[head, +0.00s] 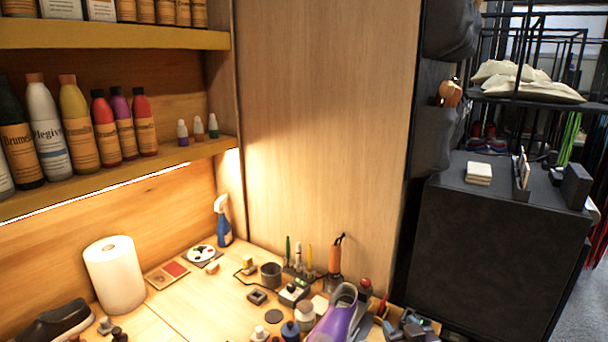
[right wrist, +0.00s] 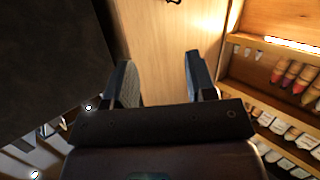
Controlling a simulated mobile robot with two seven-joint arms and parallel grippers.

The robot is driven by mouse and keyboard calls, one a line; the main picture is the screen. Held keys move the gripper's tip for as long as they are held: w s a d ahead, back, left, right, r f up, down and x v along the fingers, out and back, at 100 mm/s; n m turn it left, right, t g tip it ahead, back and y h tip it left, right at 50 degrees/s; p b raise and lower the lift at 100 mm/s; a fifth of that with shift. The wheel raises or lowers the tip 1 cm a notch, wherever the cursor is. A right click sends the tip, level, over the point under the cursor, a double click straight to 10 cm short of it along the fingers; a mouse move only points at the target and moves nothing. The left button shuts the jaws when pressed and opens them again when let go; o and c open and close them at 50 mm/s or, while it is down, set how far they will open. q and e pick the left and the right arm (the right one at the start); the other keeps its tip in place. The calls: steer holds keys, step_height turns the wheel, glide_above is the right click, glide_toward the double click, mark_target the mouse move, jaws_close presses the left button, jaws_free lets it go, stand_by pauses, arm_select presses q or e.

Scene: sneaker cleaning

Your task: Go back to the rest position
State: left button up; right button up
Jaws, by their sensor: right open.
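My right gripper (head: 410,326) shows at the bottom edge of the head view, to the right of a purple shoe (head: 336,318), and is partly cut off. In the right wrist view my right gripper (right wrist: 160,75) has its two bluish fingers wide apart with nothing between them. Beyond the fingers is a plain wooden panel. My left gripper does not show in the head view.
Workbench items include a paper roll (head: 113,272), a blue spray bottle (head: 222,220), an orange-handled tool (head: 335,258) and a dark shoe (head: 55,322). Bottles (head: 78,115) line the left shelf. A dark cabinet (head: 490,260) stands at right.

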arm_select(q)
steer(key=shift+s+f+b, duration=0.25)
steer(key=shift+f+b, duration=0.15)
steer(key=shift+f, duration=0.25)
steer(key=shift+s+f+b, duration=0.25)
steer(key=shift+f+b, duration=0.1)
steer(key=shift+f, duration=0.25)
arm_select(e)
steer(key=s+d+f+g, duration=0.1)
steer(key=s+d+f, duration=0.1)
steer(key=s+f, duration=0.3)
steer(key=s+d+f+m+g+h, duration=0.1)
steer(key=s+f, duration=0.4)
steer(key=s, duration=0.8)
steer(key=s+d+f+g+h, duration=0.1)
steer(key=s+d+f, duration=0.2)
steer(key=s, duration=0.6)
step_height(320, 180, down, 2)
steer(key=shift+s+d+f+m+g, duration=0.25)
steer(key=shift+s+m+g, duration=0.05)
steer(key=shift+g, duration=0.1)
